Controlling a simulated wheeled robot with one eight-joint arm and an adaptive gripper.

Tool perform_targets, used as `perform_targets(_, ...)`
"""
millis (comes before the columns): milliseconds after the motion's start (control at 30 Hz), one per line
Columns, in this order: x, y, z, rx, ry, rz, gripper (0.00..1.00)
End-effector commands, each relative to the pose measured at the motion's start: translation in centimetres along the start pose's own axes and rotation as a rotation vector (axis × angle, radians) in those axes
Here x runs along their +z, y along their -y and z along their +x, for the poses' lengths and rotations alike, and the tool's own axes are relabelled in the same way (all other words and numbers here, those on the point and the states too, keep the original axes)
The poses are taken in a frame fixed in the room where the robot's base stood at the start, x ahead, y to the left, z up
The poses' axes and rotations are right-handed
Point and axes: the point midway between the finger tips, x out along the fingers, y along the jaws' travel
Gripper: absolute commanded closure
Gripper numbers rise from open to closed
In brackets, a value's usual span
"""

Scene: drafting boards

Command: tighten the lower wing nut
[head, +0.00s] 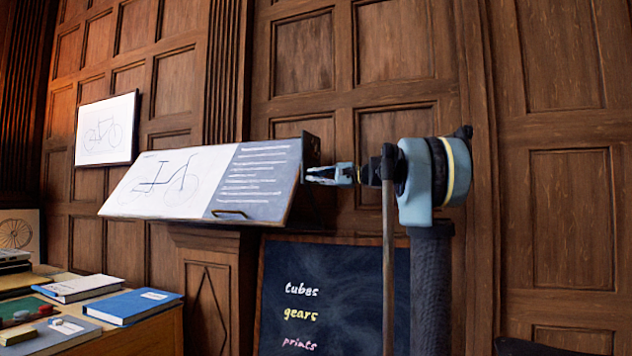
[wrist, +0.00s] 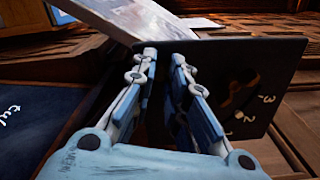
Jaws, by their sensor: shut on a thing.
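The tilted drafting board (head: 228,200) carries a bicycle drawing and a written sheet. A dark side plate (head: 311,148) stands at its right end. In the wrist view the black plate (wrist: 275,65) bears the numbers 3, 2 and 1 beside a dark slot or mark. My gripper (head: 308,173) reaches the plate from the right, level. In the wrist view my gripper (wrist: 165,55) has its fingers close together at the plate, with a narrow gap between them. It is shut on what I take to be the lower wing nut, which the fingers hide.
A chalkboard (head: 330,300) with words leans below the board. A desk with several books, including a blue one (head: 133,306), stands at lower left. A framed bicycle drawing (head: 106,130) hangs on the panelled wall. The wall right of my arm is clear.

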Motion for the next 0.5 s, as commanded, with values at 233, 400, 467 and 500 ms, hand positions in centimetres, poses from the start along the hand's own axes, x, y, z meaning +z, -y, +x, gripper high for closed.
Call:
perform_targets(233,-0.15,-0.26,-0.05,0.005,-0.004,0.232,1.0)
perform_targets(400,-0.15,-0.27,-0.05,0.005,-0.004,0.393,1.0)
perform_targets(467,-0.15,-0.27,-0.06,0.004,-0.004,0.45,1.0)
perform_targets(500,-0.15,-0.27,-0.06,0.004,-0.004,0.488,1.0)
